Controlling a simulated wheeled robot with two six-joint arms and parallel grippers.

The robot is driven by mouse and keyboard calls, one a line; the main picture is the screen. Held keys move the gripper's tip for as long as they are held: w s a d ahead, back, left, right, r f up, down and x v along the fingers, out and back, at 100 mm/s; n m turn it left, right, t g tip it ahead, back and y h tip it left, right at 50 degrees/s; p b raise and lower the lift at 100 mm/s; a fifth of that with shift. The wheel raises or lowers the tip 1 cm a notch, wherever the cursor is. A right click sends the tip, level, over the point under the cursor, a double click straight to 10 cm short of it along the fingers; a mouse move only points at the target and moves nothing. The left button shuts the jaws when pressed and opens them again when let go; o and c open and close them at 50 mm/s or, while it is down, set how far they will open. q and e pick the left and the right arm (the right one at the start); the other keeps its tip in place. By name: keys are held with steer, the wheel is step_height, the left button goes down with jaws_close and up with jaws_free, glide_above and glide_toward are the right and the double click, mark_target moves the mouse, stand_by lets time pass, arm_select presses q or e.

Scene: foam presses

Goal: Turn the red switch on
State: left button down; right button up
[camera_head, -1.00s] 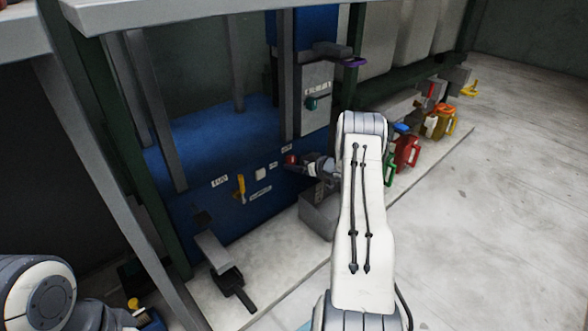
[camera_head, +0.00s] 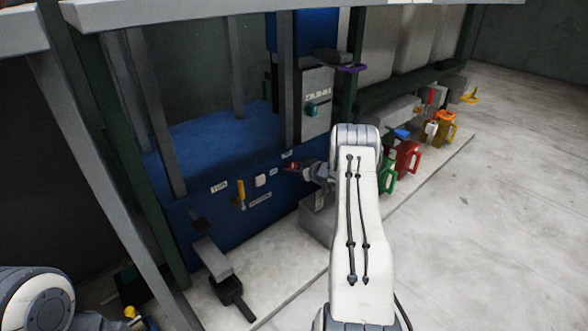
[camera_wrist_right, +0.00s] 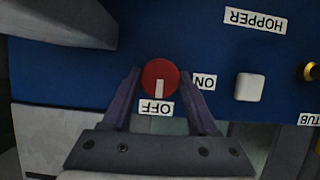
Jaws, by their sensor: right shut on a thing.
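The red switch (camera_head: 290,167) is a round knob on the front of the blue press (camera_head: 207,137). In the right wrist view the red switch (camera_wrist_right: 160,77) has a white mark pointing to the OFF label (camera_wrist_right: 155,108). The ON label (camera_wrist_right: 204,82) is beside it, to the right. My right gripper (camera_wrist_right: 161,76) is shut on the red switch, one finger on either side of it. In the head view my right gripper (camera_head: 300,169) reaches the panel from the right, and its fingers are small and partly hidden. Part of my left arm shows at the lower left; its gripper is not visible.
A white button (camera_wrist_right: 249,87) sits beside the switch, under the HOPPER label (camera_wrist_right: 255,20). A yellow lever (camera_head: 240,194) is farther left on the panel. Red (camera_head: 407,158) and green (camera_head: 387,176) jugs stand right of my arm. Open floor lies at right.

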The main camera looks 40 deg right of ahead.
steer(key=shift+a, duration=0.1)
steer(key=n+t+h+b, duration=0.1)
steer(key=n+h, duration=0.1)
steer(key=n, duration=0.2)
steer(key=n+t+h+b, duration=0.1)
steer(key=n+h, duration=0.1)
steer(key=n, duration=0.2)
steer(key=n+t+h+b, duration=0.1)
steer(key=n+h, duration=0.1)
steer(key=n, duration=0.3)
steer(key=shift+a+f+t+h, duration=0.3)
steer(key=shift+f+t, duration=0.1)
steer(key=shift+n, duration=0.3)
stand_by(0.5)
steer(key=o, duration=1.3)
steer(key=shift+o, duration=0.2)
steer(key=shift+s+r, duration=0.1)
